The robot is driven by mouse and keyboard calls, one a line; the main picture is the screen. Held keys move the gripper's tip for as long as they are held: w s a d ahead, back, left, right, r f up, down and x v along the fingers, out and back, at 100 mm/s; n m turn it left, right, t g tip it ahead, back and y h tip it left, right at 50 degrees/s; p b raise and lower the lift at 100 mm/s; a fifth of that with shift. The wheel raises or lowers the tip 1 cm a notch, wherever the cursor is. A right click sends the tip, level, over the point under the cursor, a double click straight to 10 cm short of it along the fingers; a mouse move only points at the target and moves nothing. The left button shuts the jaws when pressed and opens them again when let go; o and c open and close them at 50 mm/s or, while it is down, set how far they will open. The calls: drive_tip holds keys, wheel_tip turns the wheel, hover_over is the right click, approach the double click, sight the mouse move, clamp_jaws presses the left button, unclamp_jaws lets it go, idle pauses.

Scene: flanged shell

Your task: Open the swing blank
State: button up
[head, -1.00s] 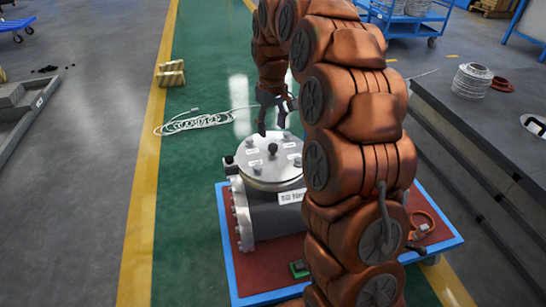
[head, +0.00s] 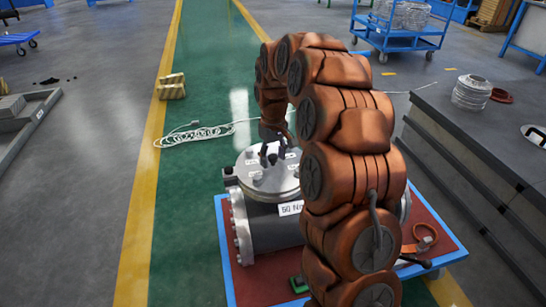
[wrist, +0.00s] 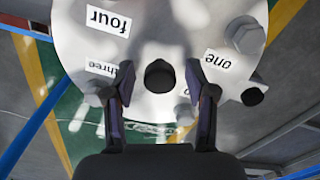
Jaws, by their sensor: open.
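The swing blank (head: 262,183) is a round grey metal lid on top of the grey flanged shell (head: 262,228). In the wrist view the lid (wrist: 145,30) carries white labels reading "four", "three" and "one", with grey bolts (wrist: 245,36) around its rim. My gripper (head: 272,158) is just over the lid, pointing down. In the wrist view my gripper (wrist: 160,82) is open, one finger on each side of the knob, with gaps showing. Contact is not visible. A second dark knob (wrist: 252,96) sits near the rim.
The shell stands on a red platform with a blue edge (head: 225,250). An orange shackle-like item (head: 425,240) lies at its right. A grey bench (head: 470,140) borders the right side. A white coiled cable (head: 198,134) lies on the green floor behind.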

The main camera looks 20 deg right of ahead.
clamp_jaws()
idle(0.4)
